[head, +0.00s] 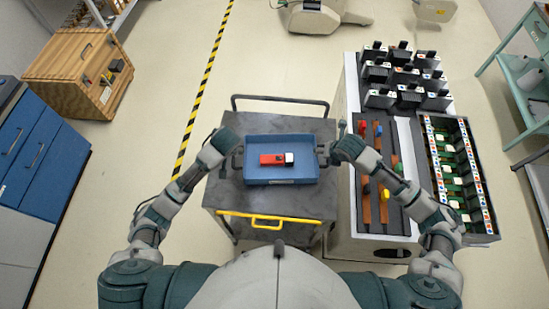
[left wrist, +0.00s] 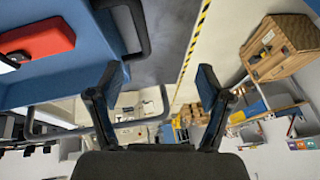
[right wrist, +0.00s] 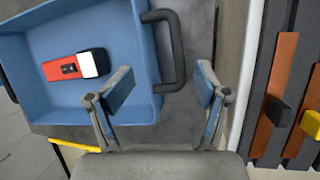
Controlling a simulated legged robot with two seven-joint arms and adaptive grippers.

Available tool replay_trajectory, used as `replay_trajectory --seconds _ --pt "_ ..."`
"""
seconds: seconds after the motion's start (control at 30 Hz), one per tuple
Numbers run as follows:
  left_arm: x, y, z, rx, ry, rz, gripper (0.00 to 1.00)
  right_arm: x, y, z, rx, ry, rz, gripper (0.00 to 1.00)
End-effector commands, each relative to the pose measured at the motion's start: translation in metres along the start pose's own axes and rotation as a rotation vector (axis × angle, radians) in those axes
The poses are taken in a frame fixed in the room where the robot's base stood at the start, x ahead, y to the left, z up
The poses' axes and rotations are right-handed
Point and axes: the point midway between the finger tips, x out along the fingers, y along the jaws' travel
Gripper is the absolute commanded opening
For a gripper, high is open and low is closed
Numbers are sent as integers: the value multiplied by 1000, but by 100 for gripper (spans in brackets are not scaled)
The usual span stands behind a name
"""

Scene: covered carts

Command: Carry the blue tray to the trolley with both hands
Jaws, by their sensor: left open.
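The blue tray (head: 282,181) lies flat on a dark grey cart top (head: 285,204), with a black loop handle on each side. A red device with a white and black end (head: 276,159) lies inside. My left gripper (head: 234,151) is at the tray's left side. In the left wrist view its fingers (left wrist: 162,75) are apart, with the left handle (left wrist: 143,28) beyond the left-hand finger. My right gripper (head: 338,143) is at the right side. In the right wrist view its fingers (right wrist: 165,82) are apart, with the right handle (right wrist: 176,45) ahead, between the fingertips' lines.
The cart has a black rail at the back and a yellow handle (head: 266,221) in front. Close on the right stands a cabinet with black devices and coloured knobs (head: 384,160). A green shelf trolley (head: 522,100) stands far right. Floor is open at left, around a striped line.

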Motion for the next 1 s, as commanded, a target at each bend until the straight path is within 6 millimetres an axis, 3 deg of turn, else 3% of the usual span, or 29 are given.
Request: replay_trajectory --seconds 0.1,0.33,1.0 --pt "0 0 0 0 0 -1 78 -27 -1 0 -2 -2 -2 74" --pt "0 0 0 0 -1 -1 78 -57 -2 0 0 2 -5 74" --pt "0 0 0 0 -1 -1 78 -62 -2 0 1 2 -5 74"
